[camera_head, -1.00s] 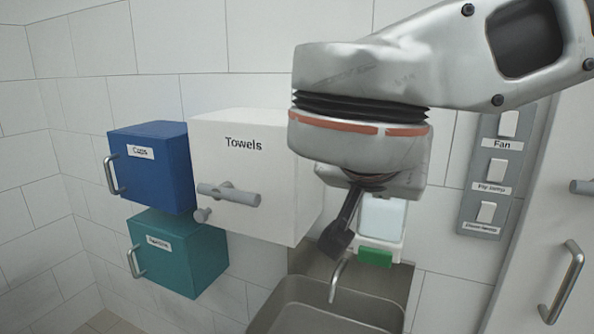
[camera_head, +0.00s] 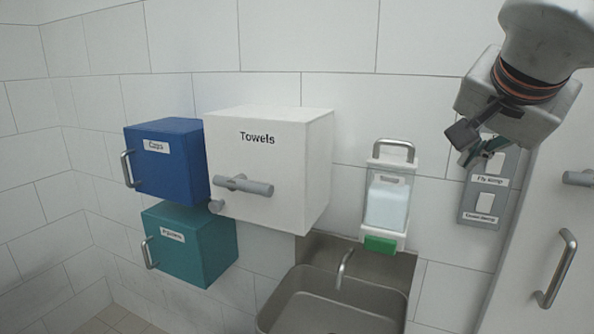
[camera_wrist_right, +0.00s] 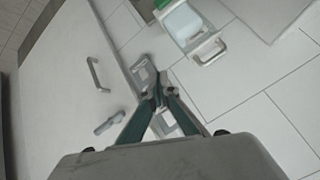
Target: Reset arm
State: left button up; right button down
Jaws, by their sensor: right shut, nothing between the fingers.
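My right gripper (camera_head: 466,146) is at the upper right in the head view, in front of the top of the grey switch panel (camera_head: 482,205). Its fingers are together and hold nothing. In the right wrist view the gripper (camera_wrist_right: 158,92) shows with its fingertips meeting over part of the panel. The gripper hides the top switch of the panel; the lower switches show. My left gripper is not in view.
A soap dispenser (camera_head: 387,205) hangs above a metal sink (camera_head: 290,318) with a faucet (camera_head: 345,268). A white Towels box (camera_head: 290,185), a blue box (camera_head: 180,185) and a teal box (camera_head: 205,255) hang at left. A door with a handle (camera_head: 558,270) is at right.

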jog(key=d+m+y, duration=0.1)
jog(key=d+m, duration=0.1)
jog(key=d, duration=0.5)
jog(key=s+a+f+m+g+y, duration=0.2)
jog(key=a+f+m+g+y, duration=0.25)
jog(key=a+f+y, duration=0.55)
jog(key=s+a+f+m+g+y, duration=0.2)
jog(key=a+f+m+g+y, duration=0.3)
jog(key=a+f, duration=0.95)
jog(key=w+d+f+m+t+h, duration=0.1)
jog(key=w+d+f+m+t, duration=0.2)
jog(key=d+f+m+t, duration=0.55)
jog(key=w+d+f+m+t+h, duration=0.1)
jog(key=w+d+f+m+t, duration=0.35)
jog(key=f+m, duration=0.8)
jog(key=s+d+f+m+g+h, duration=0.2)
jog(key=s+d+f+m+h, duration=0.3)
jog(key=s+d+f+m, duration=0.45)
jog(key=s+d+f+m+g+h, duration=0.2)
jog(key=s+d+f+m+h, duration=0.2)
jog(key=s+d+f+m, duration=0.55)
jog(key=a+f+m+t, duration=0.2)
jog(key=a+m, duration=0.4)
jog(key=a, duration=1.3)
jog(key=shift+s+f+m, duration=0.15)
jog(key=shift+f+m, duration=0.2)
jog(key=shift+f, duration=0.05)
